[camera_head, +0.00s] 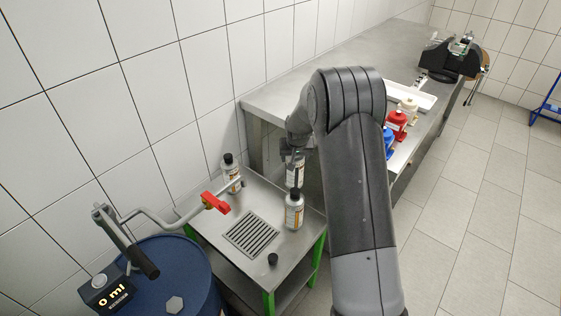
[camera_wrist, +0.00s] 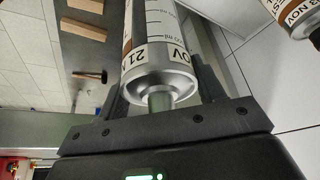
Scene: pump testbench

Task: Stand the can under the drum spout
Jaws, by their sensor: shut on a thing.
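My gripper (camera_wrist: 162,85) is shut on a silver can (camera_wrist: 160,72) with a white label reading in part "21 NOV". Its neck faces the wrist camera and shows no black cap. In the head view the held can (camera_head: 295,172) is upright at the back of the small steel table, partly hidden by my arm; I cannot tell whether it touches the table. The drum spout (camera_head: 238,184) with a red handle (camera_head: 216,203) reaches over the table from the blue drum (camera_head: 165,272). A floor-type grate (camera_head: 252,236) lies in the tabletop, right of and below the spout in the picture.
Two black-capped cans stand on the table: one back left (camera_head: 231,175), one right of the grate (camera_head: 294,212). A loose black cap (camera_head: 272,259) lies at the front. The drum's crank handle (camera_head: 145,262) sticks out. A long workbench (camera_head: 300,88) stands behind.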

